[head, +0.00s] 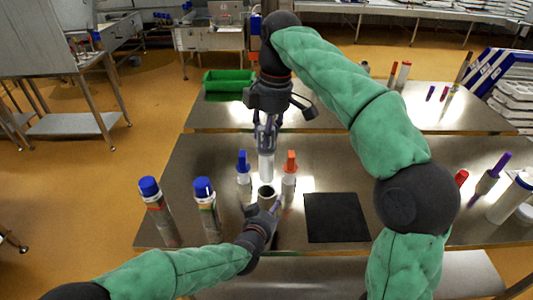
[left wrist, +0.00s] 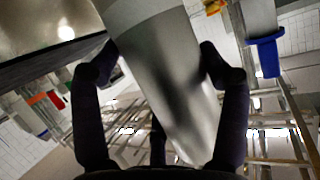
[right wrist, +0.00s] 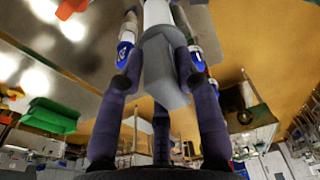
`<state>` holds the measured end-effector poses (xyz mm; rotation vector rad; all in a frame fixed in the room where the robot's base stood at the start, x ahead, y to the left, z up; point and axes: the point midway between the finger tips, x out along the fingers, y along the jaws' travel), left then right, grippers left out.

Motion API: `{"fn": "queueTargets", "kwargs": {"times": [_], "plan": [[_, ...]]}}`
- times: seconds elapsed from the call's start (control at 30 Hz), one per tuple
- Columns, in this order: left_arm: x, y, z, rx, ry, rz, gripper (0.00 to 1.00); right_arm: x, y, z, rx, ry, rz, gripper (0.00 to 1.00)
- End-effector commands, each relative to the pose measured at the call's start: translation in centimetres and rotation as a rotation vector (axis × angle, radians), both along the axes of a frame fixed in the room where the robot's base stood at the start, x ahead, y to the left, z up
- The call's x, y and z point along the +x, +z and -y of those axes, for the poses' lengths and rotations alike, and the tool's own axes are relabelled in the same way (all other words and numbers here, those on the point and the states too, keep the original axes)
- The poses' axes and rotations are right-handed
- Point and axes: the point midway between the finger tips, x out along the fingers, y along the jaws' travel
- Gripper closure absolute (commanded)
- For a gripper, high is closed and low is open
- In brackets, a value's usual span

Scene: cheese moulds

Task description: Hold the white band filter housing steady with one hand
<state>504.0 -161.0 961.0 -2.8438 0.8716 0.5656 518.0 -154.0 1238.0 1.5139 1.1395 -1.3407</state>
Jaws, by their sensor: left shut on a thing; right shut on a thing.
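An open-topped metallic grey housing (head: 266,191) stands upright near the front edge of the table. My left gripper (head: 262,211) is shut around its side. The left wrist view shows the housing (left wrist: 165,75) between both fingers, with a paler section at one end; I cannot tell clearly whether that is a white band. My right gripper (head: 266,122) is shut on the grey top of a white filter cartridge (head: 266,166), upright just above the housing mouth. The right wrist view shows the grey top (right wrist: 163,75) between the fingers. The cartridge's lower end is close to the housing rim.
A blue-capped bottle (head: 243,168) and an orange-capped bottle (head: 290,170) flank the cartridge. Two blue-topped canisters (head: 206,210) (head: 155,208) stand at left. A black mat (head: 336,218) lies bare at right. A green bin (head: 229,80) sits on the back table.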

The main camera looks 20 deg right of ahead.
Motion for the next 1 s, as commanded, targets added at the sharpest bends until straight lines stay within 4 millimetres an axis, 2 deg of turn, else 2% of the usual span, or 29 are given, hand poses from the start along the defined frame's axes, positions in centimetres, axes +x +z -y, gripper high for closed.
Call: {"fn": "queueTargets", "kwargs": {"times": [0.1,0.3,0.67,0.7,0.77,1.0], "plan": [[-0.1,-0.1,0.0,0.001,-0.001,-0.003,0.7,0.1,1.7,-0.1,0.0,0.001,0.002,1.0],[-0.1,-0.1,0.0,0.001,-0.001,-0.003,0.7,0.0,3.1,0.0,0.0,0.0,0.001,1.0],[-0.1,-0.1,0.0,0.001,-0.001,-0.003,0.7,0.0,3.4,0.0,0.0,0.0,0.0,1.0],[-0.1,-0.1,0.0,0.001,-0.001,-0.003,0.16,0.0,3.4,0.0,0.0,0.0,0.0,1.0],[-0.1,-0.1,0.0,0.001,-0.001,-0.003,0.0,0.0,3.4,0.0,0.0,0.0,0.0,1.0],[0.0,0.0,0.0,0.001,0.0,-0.001,0.0,0.0,3.4,0.0,0.0,0.0,0.0,1.0]]}}
